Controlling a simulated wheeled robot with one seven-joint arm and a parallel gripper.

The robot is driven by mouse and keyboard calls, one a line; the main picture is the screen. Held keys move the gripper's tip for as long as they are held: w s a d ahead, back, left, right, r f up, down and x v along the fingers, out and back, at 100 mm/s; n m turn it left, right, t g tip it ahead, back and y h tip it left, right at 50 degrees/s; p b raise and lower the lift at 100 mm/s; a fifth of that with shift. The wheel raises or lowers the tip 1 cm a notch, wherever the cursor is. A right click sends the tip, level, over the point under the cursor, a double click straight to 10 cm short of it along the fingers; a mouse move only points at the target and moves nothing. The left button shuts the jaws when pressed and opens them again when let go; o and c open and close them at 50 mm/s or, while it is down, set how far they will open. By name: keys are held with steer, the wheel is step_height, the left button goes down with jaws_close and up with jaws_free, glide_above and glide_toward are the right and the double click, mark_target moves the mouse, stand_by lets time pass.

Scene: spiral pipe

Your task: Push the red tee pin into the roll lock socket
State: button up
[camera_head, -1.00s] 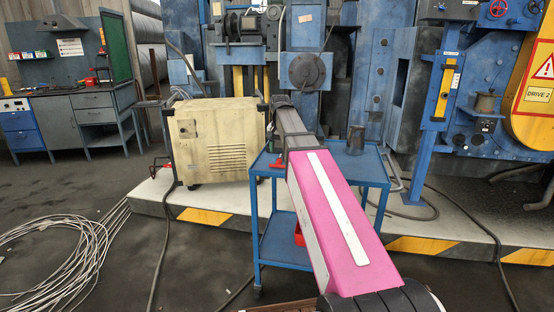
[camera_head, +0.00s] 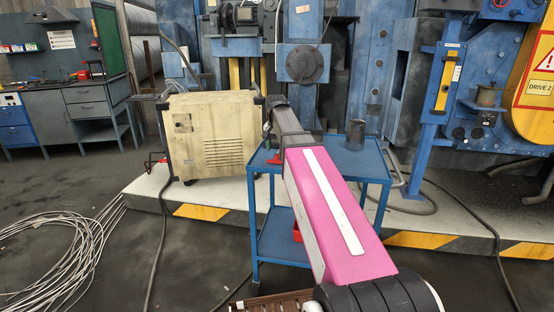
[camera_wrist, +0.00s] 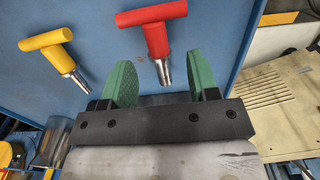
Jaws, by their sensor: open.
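The red tee pin (camera_wrist: 155,30) lies on the blue cart's top in the wrist view, its metal shank pointing toward my gripper. In the head view a small red piece (camera_head: 274,158), probably this pin, shows at the cart's left edge beside my arm. My gripper (camera_wrist: 160,58) is open and empty. Its two green finger pads stand apart, with the pin's shank tip between and just beyond them; I cannot tell the height gap. In the head view my arm hides the gripper. I cannot make out the roll lock socket.
A yellow tee pin (camera_wrist: 50,45) lies left of the red one. The blue cart (camera_head: 376,168) also carries a dark metal cup (camera_head: 356,134). A beige cabinet (camera_head: 212,135) stands left of the cart. Blue machinery rises behind. Cables (camera_head: 60,255) lie on the floor at left.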

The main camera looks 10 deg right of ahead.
mark_target(277, 155)
step_height(277, 155, down, 4)
steer(key=shift+s+d+f, duration=0.1)
steer(key=c, duration=1)
